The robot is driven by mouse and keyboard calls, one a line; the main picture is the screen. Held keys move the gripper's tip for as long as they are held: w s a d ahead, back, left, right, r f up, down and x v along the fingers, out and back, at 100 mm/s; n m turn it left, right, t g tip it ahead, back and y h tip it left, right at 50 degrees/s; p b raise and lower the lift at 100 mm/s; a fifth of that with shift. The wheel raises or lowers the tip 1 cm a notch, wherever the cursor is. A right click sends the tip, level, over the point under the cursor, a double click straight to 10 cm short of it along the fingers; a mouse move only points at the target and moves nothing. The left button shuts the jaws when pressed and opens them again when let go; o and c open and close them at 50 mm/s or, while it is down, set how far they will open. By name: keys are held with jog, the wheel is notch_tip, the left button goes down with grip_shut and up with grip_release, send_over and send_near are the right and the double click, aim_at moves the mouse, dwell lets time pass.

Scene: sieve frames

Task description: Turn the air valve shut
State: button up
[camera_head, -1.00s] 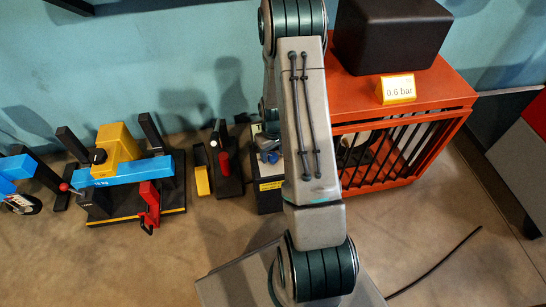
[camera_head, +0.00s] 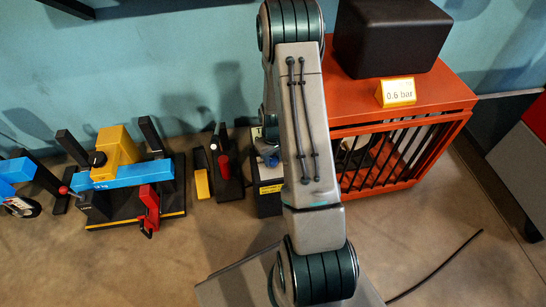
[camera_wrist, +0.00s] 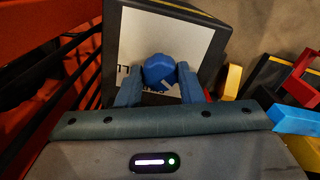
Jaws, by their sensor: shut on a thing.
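The air valve appears to be the blue knob (camera_wrist: 158,70) on the white face plate (camera_wrist: 205,40) of a dark box (camera_wrist: 215,68) in the wrist view. My gripper (camera_wrist: 159,86) has one finger on each side of the knob and is shut on it. A pale mark shows on the knob's near side. The plate's lettering is mostly hidden. In the head view the dark box (camera_head: 268,199) stands on the floor, partly behind my arm. A bit of blue (camera_head: 269,158) shows at its top there; my fingers cannot be made out.
An orange barred cage (camera_head: 440,98) stands right of the box, bearing a black block (camera_head: 390,35) and a "0.6 bar" sign (camera_head: 396,92). Left are a red-handled black unit (camera_head: 229,178) and a blue-and-yellow clamp assembly (camera_head: 125,172). A black cable (camera_head: 440,262) lies on open floor.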

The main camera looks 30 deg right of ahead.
aim_at(273, 159)
jog(key=m+p, duration=0.1)
jog(key=m, duration=0.4)
jog(key=m+p, duration=0.1)
jog(key=m, duration=0.5)
jog(key=shift+p, duration=0.35)
dwell(0.5)
jog(key=o, duration=1)
jog(key=shift+c, duration=0.2)
notch_tip(273, 159, up, 14)
jog(key=p, duration=0.4)
jog(key=shift+p, duration=0.4)
jog(key=shift+f, duration=0.1)
